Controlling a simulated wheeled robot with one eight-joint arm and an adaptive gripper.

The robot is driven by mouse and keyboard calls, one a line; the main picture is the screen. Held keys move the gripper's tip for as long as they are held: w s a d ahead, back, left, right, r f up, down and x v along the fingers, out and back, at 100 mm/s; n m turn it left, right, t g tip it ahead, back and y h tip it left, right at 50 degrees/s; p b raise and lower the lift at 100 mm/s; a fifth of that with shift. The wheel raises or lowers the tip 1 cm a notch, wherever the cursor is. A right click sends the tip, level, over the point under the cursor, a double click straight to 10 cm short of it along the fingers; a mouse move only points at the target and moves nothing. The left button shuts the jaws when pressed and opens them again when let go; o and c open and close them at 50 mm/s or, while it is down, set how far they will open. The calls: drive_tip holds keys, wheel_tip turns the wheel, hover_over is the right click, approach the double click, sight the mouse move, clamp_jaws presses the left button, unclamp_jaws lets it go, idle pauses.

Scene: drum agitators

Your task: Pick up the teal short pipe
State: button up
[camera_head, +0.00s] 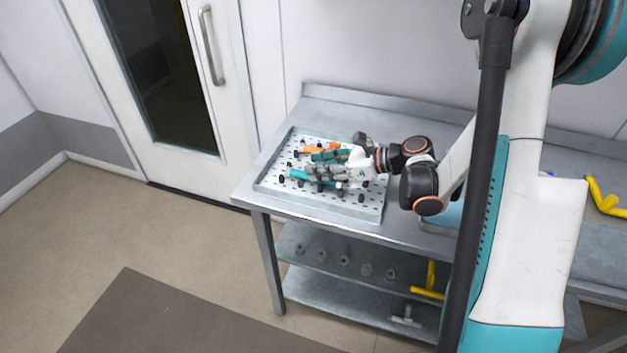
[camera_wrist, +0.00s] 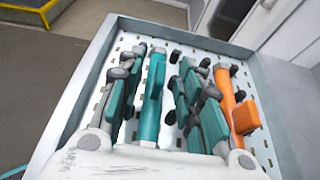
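The teal short pipe (camera_wrist: 152,92) lies on the perforated tray, and its near end runs under my gripper's body in the wrist view. In the head view its teal end (camera_head: 299,174) shows at the left of my gripper, and the rest is partly hidden. My gripper (camera_head: 313,164) is low over the tray with its fingers apart. In the wrist view my gripper (camera_wrist: 158,70) has one finger left of the teal pipe and one right of it. I cannot tell whether either finger touches the pipe.
The tray (camera_head: 262,181) has raised walls and several dark pegs, and stands on a metal table (camera_head: 247,190). An orange pipe (camera_wrist: 227,95) lies right of my right finger in the wrist view. Yellow pipes (camera_head: 607,200) lie farther right. Several grey fittings (camera_head: 343,256) stand on the shelf below.

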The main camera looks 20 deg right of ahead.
drive_tip(key=shift+w+a+f, duration=0.15)
drive_tip(key=shift+w+a, duration=0.05)
drive_tip(key=shift+a, duration=0.05)
drive_tip(key=shift+c, duration=0.5)
clamp_jaws()
wheel_tip(320, 180, up, 20)
drive_tip(key=p, duration=0.7)
wheel_tip(320, 180, down, 7)
drive_tip(key=w+m+t+h+b, duration=0.2)
drive_tip(key=m+t+h, duration=0.3)
drive_tip(key=m+h, duration=0.1)
drive_tip(key=shift+a+r+m+h, duration=0.2)
drive_tip(key=shift+a+m+h, duration=0.2)
drive_tip(key=shift+m, duration=0.3)
